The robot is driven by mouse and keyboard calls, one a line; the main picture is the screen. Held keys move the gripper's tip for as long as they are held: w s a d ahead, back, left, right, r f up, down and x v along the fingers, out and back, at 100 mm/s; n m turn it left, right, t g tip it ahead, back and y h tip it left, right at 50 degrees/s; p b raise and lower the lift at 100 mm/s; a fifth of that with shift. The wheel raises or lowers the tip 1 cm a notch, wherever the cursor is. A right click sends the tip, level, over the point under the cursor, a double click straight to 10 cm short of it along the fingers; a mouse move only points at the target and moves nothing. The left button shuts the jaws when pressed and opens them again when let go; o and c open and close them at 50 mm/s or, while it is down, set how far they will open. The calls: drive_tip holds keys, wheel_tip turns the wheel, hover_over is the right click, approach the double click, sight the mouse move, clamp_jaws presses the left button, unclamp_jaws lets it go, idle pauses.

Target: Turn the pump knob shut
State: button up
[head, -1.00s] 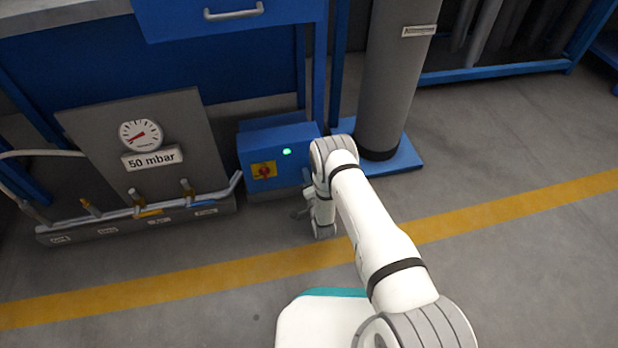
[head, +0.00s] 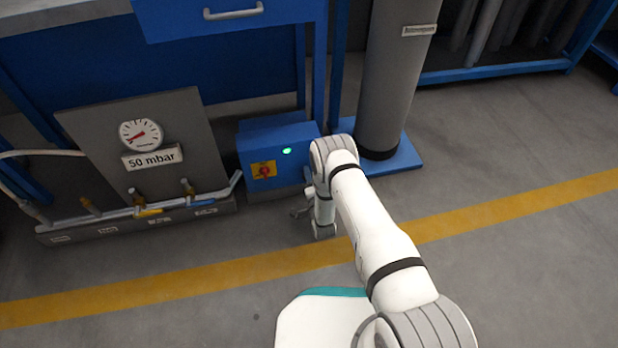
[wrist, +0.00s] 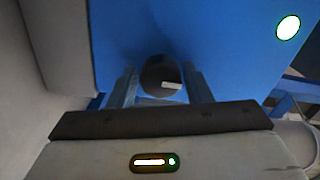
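A blue pump box (head: 277,138) stands on the floor under the bench, with a lit green lamp (head: 287,151) on it. The lamp also shows at the top right of the wrist view (wrist: 288,27). In the wrist view a dark round knob (wrist: 158,72) with a pale pointer mark sits at the blue box. My gripper (wrist: 160,82) has one finger on each side of this knob, very close to it; whether they touch it I cannot tell. In the head view my gripper (head: 301,208) is low beside the box's front, partly hidden by my arm, which hides the knob.
A red switch on a yellow plate (head: 264,170) is on the box front. To the left stand a grey panel with a gauge (head: 141,134), a "50 mbar" label (head: 152,158) and pipes with valves. A grey column (head: 395,80) stands behind my arm. Floor to the right is clear.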

drive_tip(key=shift+o, duration=1.1)
drive_tip(key=p+v, duration=0.3)
drive_tip(key=v, duration=0.4)
drive_tip(key=shift+s, duration=0.4)
drive_tip(key=shift+d, duration=0.1)
